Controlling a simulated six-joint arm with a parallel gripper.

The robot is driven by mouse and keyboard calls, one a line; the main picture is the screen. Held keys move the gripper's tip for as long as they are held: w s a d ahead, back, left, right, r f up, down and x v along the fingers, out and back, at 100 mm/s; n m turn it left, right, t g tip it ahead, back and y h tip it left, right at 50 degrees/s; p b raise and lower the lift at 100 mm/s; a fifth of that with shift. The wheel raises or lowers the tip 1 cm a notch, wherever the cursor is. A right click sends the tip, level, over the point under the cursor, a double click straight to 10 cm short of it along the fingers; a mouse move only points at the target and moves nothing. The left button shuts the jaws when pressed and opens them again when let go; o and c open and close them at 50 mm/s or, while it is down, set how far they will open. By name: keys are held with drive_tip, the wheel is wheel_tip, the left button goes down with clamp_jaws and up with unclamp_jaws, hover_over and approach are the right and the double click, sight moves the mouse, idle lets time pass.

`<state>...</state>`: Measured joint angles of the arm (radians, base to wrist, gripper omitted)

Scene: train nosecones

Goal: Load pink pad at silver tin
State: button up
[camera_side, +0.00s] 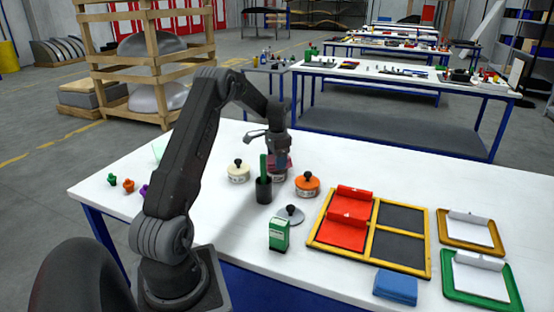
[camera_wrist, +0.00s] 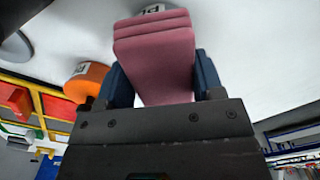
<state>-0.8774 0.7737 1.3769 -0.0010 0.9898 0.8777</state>
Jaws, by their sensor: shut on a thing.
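The pink pad (camera_wrist: 154,55) is clamped between the blue fingers of my gripper (camera_wrist: 163,82) in the wrist view, with its far end sticking out past them. In the side view the pad (camera_side: 271,162) shows only partly beside my gripper (camera_side: 281,158). A pale round tin with a label (camera_wrist: 152,8) lies just beyond the pad's end, mostly hidden by it; in the side view the tin (camera_side: 279,178) is right below the pad. I cannot tell whether pad and tin touch.
A cream tin (camera_side: 238,173) and an orange tin (camera_side: 307,185) flank the gripper. A dark cup with a green handle (camera_side: 264,189) stands close in front. A green box (camera_side: 279,235), a yellow-framed tray (camera_side: 323,242) and a blue block (camera_side: 396,287) are nearer.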

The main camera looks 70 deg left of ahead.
drive_tip(key=shift+f, duration=0.65)
idle(1.4)
drive_tip(key=shift+r, duration=0.1)
drive_tip(key=shift+r, duration=3.5)
drive_tip(key=shift+r, duration=0.1)
